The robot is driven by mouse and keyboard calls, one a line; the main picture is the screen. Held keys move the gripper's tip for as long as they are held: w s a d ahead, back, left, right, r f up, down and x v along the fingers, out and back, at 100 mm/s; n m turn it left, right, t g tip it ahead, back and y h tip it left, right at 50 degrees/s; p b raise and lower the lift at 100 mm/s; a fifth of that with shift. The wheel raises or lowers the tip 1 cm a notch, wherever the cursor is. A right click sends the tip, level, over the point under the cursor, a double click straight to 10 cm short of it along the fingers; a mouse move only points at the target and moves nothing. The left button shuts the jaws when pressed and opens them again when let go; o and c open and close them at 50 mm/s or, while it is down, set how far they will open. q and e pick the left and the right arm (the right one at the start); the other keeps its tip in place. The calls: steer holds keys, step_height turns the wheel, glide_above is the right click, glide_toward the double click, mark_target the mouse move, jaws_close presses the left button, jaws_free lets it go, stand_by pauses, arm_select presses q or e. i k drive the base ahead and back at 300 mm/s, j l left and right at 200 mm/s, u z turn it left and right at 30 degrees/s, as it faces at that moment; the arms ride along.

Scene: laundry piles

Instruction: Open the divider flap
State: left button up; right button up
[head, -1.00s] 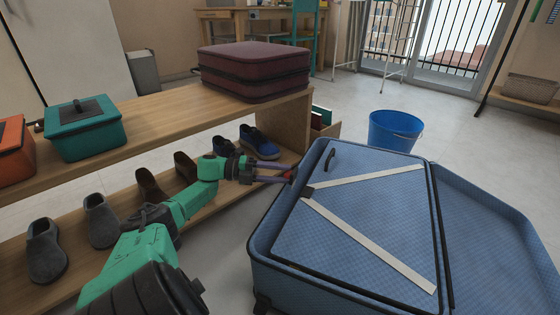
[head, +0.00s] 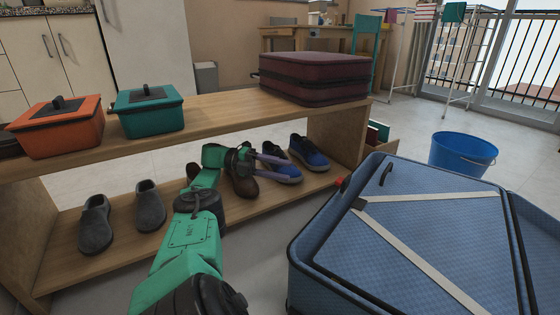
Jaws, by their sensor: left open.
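The blue suitcase (head: 305,259) stands at the lower right. Its divider flap (head: 455,232) lies flat across the near half, covering what is below. Two pale straps (head: 420,262) form a V on it, and a black loop (head: 385,175) sits near its far left corner. A small red piece (head: 340,183) shows at the suitcase's far left corner. My left gripper (head: 290,168) is open and empty, left of the suitcase and apart from it, appearing in front of the blue shoes (head: 309,153). My right gripper is out of view.
A wooden bench (head: 215,116) on the left holds an orange box (head: 60,128), a teal box (head: 150,112) and a maroon suitcase (head: 315,78). Several shoes stand on its lower shelf. A blue bucket (head: 462,152) stands behind the blue suitcase.

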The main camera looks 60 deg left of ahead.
mark_target(416, 239)
steer(key=k+l, duration=0.15)
steer(key=l, duration=0.15)
steer(key=k+l, duration=0.1)
steer(key=l, duration=0.25)
steer(key=k+l, duration=0.15)
steer(key=l, duration=0.15)
steer(key=k+l, duration=0.15)
steer(key=l, duration=0.15)
